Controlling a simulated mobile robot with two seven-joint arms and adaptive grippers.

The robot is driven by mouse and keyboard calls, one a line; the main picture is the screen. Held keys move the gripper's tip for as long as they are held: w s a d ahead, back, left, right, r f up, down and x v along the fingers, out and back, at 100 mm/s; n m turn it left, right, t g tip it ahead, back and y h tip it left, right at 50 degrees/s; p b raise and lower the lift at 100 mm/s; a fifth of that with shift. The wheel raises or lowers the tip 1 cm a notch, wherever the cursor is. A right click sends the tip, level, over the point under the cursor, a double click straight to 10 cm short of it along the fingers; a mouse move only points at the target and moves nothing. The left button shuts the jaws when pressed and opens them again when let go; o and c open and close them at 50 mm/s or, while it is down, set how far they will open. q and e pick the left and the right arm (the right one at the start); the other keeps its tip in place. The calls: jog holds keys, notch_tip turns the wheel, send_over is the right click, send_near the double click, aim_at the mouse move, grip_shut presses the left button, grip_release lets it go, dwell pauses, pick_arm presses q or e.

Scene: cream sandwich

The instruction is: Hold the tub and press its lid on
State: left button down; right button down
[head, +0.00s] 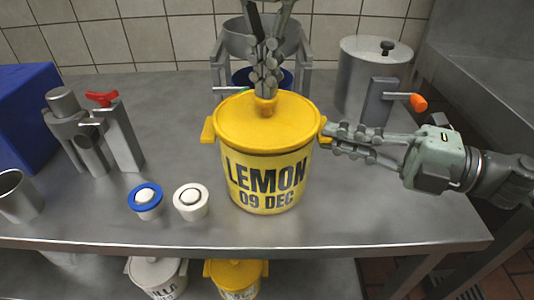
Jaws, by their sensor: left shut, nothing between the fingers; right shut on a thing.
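The yellow tub (268,185), marked LEMON 09 DEC, stands upright on the steel table. Its yellow lid (235,118) lies on top, with a knob (265,105) in the middle; I cannot tell whether the rim is fully seated all round. My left gripper (265,90) points down with its fingers shut and empty, its tips right at the knob. My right gripper (330,132) comes from the right and is shut on the tub's right handle (323,125). The left handle (208,130) is free.
Two small pots, one blue-rimmed (145,200) and one white (191,202), stand left of the tub. A metal device with a red lever (102,99), a blue box (25,115) and a steel pot (365,65) stand further out. More tubs (157,277) sit below the table.

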pick_arm(q)
jog(key=shift+r, duration=3.45)
pick_arm(e)
jog(key=c, duration=1.6)
grip_release()
jog(key=shift+v, duration=6.05)
